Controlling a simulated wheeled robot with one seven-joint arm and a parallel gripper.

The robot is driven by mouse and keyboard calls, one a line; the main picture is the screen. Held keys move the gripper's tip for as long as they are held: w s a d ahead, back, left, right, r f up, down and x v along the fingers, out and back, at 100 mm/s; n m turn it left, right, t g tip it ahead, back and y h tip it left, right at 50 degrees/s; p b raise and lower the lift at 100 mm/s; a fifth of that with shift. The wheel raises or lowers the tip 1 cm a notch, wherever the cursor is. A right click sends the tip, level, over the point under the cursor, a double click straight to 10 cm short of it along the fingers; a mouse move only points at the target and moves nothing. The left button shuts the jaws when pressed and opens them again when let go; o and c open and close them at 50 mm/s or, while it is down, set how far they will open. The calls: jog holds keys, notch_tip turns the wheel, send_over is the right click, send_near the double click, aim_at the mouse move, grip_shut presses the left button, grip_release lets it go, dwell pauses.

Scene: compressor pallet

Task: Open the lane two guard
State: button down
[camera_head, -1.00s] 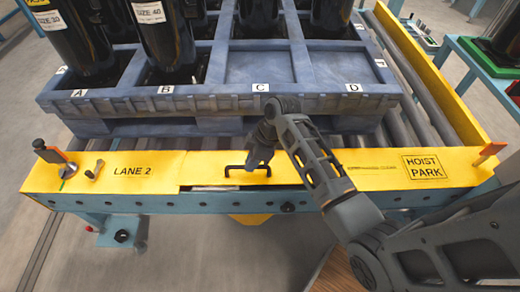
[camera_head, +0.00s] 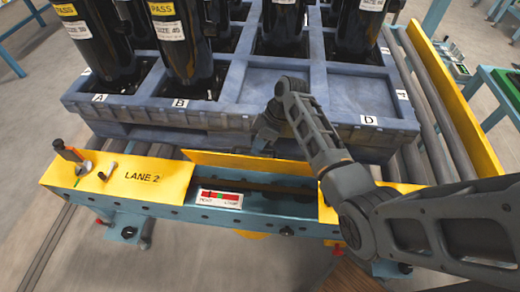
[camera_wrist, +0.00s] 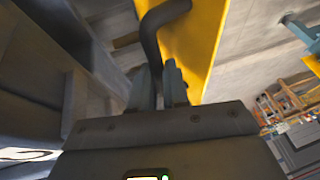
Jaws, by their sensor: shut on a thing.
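The lane two guard (camera_head: 250,162) is a yellow panel in the middle of the yellow front rail, by the LANE 2 label (camera_head: 142,177). It is tilted up, and an open recess with a red, white and green indicator strip (camera_head: 219,198) shows in front of it. In the wrist view, my gripper (camera_wrist: 160,85) is shut on the guard's dark bent handle (camera_wrist: 150,38), with the yellow panel (camera_wrist: 190,45) behind it. In the head view, my gripper (camera_head: 265,140) is at the guard's far side, close to the pallet's front, and its fingertips are hard to see.
A blue pallet (camera_head: 215,119) with black cylinders (camera_head: 182,45) stands on rollers right behind the guard. A dark lever with an orange part (camera_head: 70,153) and a small peg (camera_head: 108,171) stand at the rail's left end.

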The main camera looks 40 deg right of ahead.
jog(key=shift+d+f, duration=0.5)
jog(key=shift+f, duration=0.05)
jog(key=c, duration=1.5)
grip_release()
jog(key=o, duration=0.4)
jog(key=shift+w+r, duration=0.15)
jog(key=shift+r, duration=0.05)
jog(key=shift+r, duration=0.1)
jog(key=v, duration=0.7)
jog(key=shift+d+r, duration=0.2)
jog(key=shift+r, duration=0.05)
